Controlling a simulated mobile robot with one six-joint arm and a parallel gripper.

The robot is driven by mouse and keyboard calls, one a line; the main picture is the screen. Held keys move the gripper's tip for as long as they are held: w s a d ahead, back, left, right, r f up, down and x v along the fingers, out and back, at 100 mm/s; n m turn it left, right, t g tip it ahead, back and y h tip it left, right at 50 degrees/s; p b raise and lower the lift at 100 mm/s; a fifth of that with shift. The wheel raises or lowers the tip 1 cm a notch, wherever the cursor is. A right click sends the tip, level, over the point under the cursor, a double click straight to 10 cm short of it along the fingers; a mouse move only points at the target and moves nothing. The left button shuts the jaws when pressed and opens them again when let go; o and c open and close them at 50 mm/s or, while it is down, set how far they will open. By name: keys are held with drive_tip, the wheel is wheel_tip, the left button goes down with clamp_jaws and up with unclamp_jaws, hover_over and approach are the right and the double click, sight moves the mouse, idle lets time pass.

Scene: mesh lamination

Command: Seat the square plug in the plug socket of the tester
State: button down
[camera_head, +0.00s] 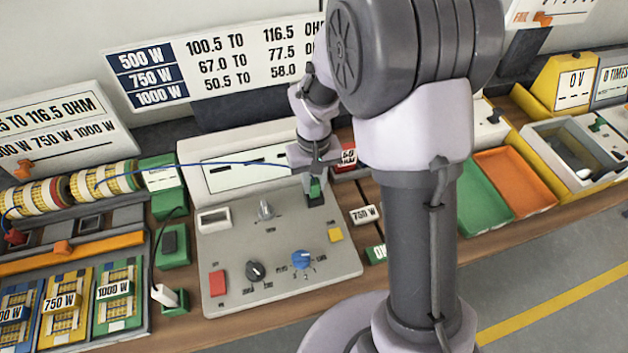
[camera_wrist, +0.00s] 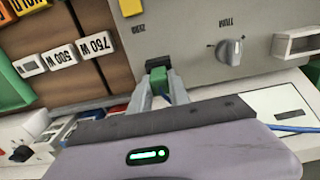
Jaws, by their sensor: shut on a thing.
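The tester (camera_head: 280,235) is a grey panel with knobs and buttons on the bench, with a white display box behind it. My gripper (camera_head: 315,182) is over its upper right corner, shut on the green square plug (camera_head: 315,190). In the wrist view the green plug (camera_wrist: 159,77) sits between the fingertips of my gripper (camera_wrist: 160,90). The black plug socket (camera_wrist: 157,64) shows right beside the plug; they look touching or nearly so. I cannot tell how deep the plug is. A blue cable (camera_head: 215,164) runs from my gripper to the left.
Striped coils (camera_head: 105,180) and a rack with labelled cards (camera_head: 60,300) stand at the left. Green (camera_head: 480,195) and orange (camera_head: 515,180) trays are at the right.

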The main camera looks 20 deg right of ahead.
sight(314, 182)
drive_tip(key=shift+f+b, duration=0.65)
drive_tip(key=shift+f, duration=0.25)
drive_tip(key=c, duration=1.1)
unclamp_jaws()
drive_tip(key=shift+c, duration=0.2)
wheel_tip(314, 182, up, 18)
drive_tip(key=p, duration=0.6)
drive_tip(key=shift+f, duration=0.2)
drive_tip(key=s+a+r+m+t+y+b, duration=0.1)
drive_tip(key=s+a+m+t+b, duration=0.1)
drive_tip(key=s, duration=0.7)
drive_tip(key=s+a+r+m+t+y+b, duration=0.1)
drive_tip(key=s+b, duration=0.4)
drive_tip(key=s, duration=0.5)
drive_tip(key=a+r+m+t, duration=0.1)
drive_tip(key=t, duration=0.1)
drive_tip(key=shift+t, duration=0.4)
